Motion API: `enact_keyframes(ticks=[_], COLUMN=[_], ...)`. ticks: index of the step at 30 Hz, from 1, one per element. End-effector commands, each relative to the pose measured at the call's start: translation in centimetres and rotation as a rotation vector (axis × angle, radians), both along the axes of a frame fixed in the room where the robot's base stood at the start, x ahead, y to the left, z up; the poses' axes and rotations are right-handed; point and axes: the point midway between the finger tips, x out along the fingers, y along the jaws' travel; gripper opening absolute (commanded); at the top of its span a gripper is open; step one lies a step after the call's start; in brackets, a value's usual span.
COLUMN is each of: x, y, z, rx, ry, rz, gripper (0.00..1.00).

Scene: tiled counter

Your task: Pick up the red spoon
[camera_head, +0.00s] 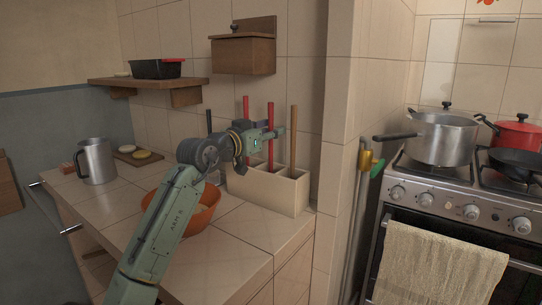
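Two upright red handles rise from a cream utensil holder (268,194) on the tiled counter: a nearer one (270,116) and one a little to its left (246,104). Their lower ends are hidden in the holder, so I cannot tell which one is the red spoon. My gripper (276,132) is over the holder, at the height of the handles and overlapping the nearer one in the picture. I cannot tell whether it touches that handle, or whether its fingers are open or shut.
A brown wooden handle (293,138) and a dark handle (209,121) also stand at the holder. An orange bowl (205,211) sits partly behind my arm. A metal mug (97,161) is at left. The wall corner (338,150) rises just right of the holder.

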Motion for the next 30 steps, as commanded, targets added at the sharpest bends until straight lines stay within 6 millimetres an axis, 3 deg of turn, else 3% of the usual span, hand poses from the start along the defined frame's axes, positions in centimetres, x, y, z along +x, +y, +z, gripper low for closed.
enact_keyframes(ticks=[9, 26, 30], x=[0.71, 0.68, 0.68], y=[-0.45, -0.44, -0.44], z=[-0.07, -0.06, -0.05], rx=[0.000, 0.000, -0.001], ry=[0.000, 0.000, -0.001], rz=[0.001, 0.001, 0.001], gripper=[0.38, 0.01, 0.00])
